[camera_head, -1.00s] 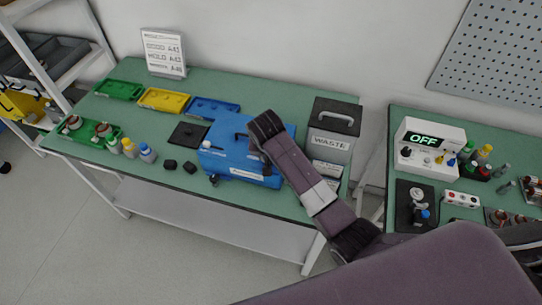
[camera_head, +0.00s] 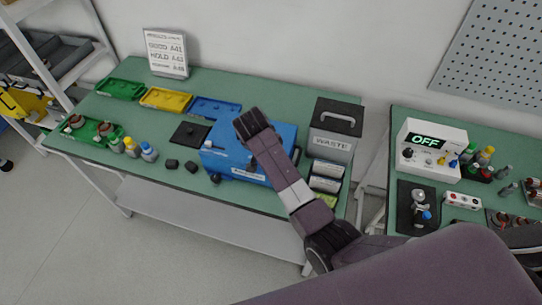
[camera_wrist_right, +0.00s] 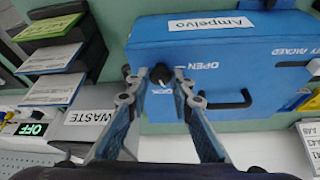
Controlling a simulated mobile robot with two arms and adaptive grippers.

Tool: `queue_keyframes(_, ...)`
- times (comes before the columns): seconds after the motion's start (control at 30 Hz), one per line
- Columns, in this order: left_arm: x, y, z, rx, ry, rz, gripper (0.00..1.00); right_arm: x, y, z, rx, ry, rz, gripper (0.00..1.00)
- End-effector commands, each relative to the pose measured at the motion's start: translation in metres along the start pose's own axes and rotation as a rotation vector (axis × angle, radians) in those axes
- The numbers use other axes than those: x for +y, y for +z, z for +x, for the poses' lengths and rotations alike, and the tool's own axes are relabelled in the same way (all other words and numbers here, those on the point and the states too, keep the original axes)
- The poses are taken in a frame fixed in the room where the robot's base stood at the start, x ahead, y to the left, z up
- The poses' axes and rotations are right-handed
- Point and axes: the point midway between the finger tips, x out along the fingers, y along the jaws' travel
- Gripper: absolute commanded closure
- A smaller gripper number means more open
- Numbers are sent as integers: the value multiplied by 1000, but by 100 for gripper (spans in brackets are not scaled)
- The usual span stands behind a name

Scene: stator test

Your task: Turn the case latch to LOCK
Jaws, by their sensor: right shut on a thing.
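The black latch knob (camera_wrist_right: 161,72) is on the case beside the printed words OPEN and LOCK, the latter partly covered. My right gripper (camera_wrist_right: 160,76) has its fingertips on either side of the knob and is shut on it. Which way the latch points cannot be told. My left gripper is not in view.
A grey WASTE bin (camera_head: 332,146) stands right of the case, with label boxes (camera_head: 325,184) in front. A black pad (camera_head: 190,133), small black blocks and bottles (camera_head: 149,152) lie to the left. Green, yellow and blue (camera_head: 215,108) trays are behind. A box on the right table reads OFF (camera_head: 430,142).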

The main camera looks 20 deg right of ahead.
Motion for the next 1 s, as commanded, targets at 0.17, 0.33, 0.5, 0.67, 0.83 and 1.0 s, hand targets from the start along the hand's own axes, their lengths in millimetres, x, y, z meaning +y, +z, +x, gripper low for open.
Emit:
queue_keyframes(0.17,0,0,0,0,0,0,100,-1,-1,-1,2,-2,0,74)
queue_keyframes(0.33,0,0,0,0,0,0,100,0,-1,0,1,-2,-1,62)
queue_keyframes(0.5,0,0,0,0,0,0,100,0,0,0,1,-1,-1,62)
queue_keyframes(0.67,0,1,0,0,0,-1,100,-1,-4,-7,2,-3,-1,62)
queue_keyframes(0.83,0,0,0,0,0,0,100,-2,-15,-35,3,-7,0,62)
queue_keyframes(1.0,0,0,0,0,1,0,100,-2,-28,-65,4,-6,1,62)
